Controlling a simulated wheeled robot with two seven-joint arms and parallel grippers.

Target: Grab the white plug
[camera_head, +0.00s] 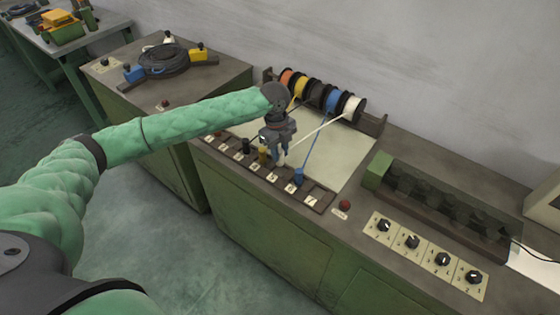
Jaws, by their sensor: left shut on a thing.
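The white plug (281,160) is at the end of the white cord (318,131), which runs from the white spool (352,107) at the right end of the spool rack. My left gripper (277,154) points down over the socket strip (318,198) and is shut on the white plug, its fingers hiding much of it. A yellow plug (263,156) stands just left of the gripper, and a blue plug (298,175) stands to its right. I cannot tell whether the white plug touches the strip. My right gripper is not in view.
The spool rack (381,126) with coloured spools stands behind the pale panel (338,163). A red button (345,205) and several dial knobs (412,241) are to the right.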

